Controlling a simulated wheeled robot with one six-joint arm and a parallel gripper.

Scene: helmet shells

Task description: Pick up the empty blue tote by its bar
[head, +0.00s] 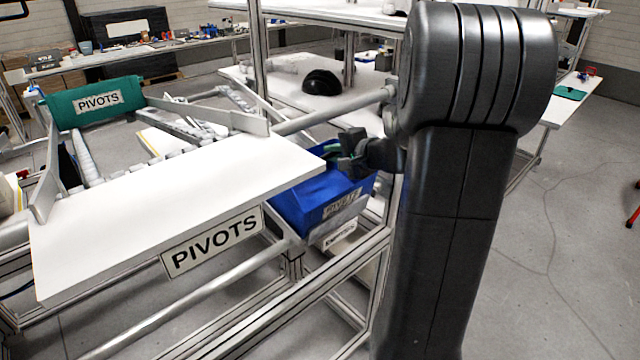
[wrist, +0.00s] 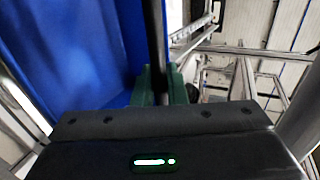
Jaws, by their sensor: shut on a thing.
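The blue tote (head: 312,200) with a PIVOTS label stands tilted at the right end of the white table, partly hidden by the table's edge. My gripper (head: 338,156) is at the tote's upper rim and shut on its bar. In the wrist view the blue tote wall (wrist: 75,50) fills the left side. The dark bar (wrist: 156,40) runs down into my gripper (wrist: 160,88), between its green finger pads. The bar is mostly hidden in the head view. The inside of the tote is mostly out of sight.
The white PIVOTS table (head: 180,205) lies left of the tote. A green PIVOTS bin (head: 95,102) stands at its far left. A metal frame surrounds the tote closely. A black helmet shell (head: 322,82) sits on a white shelf behind. Open floor (head: 570,220) is at right.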

